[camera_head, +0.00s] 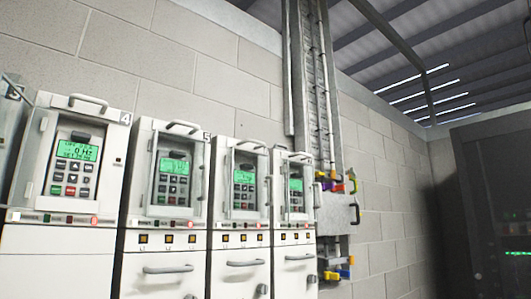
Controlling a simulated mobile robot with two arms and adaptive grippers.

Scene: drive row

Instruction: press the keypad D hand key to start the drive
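Several white drive cabinets stand in a row, each with a keypad with a lit green screen behind a framed opening. The nearest whole keypad (73,168) is on the cabinet labelled 4; its screen reads "0 Hz" and its bottom row has a green key (57,189) and a red key (71,191). Further keypads are on the cabinet labelled 5 (171,178) and on two cabinets to its right, the third keypad (244,187) and the farthest keypad (295,193). I cannot read any letter D or key label. Neither gripper is in view.
Drawer-like handles (165,269) and top handles (89,101) stick out from the cabinets. A grey box with coloured locks (337,187) hangs past the row on the block wall. A dark cabinet (495,210) stands at the right.

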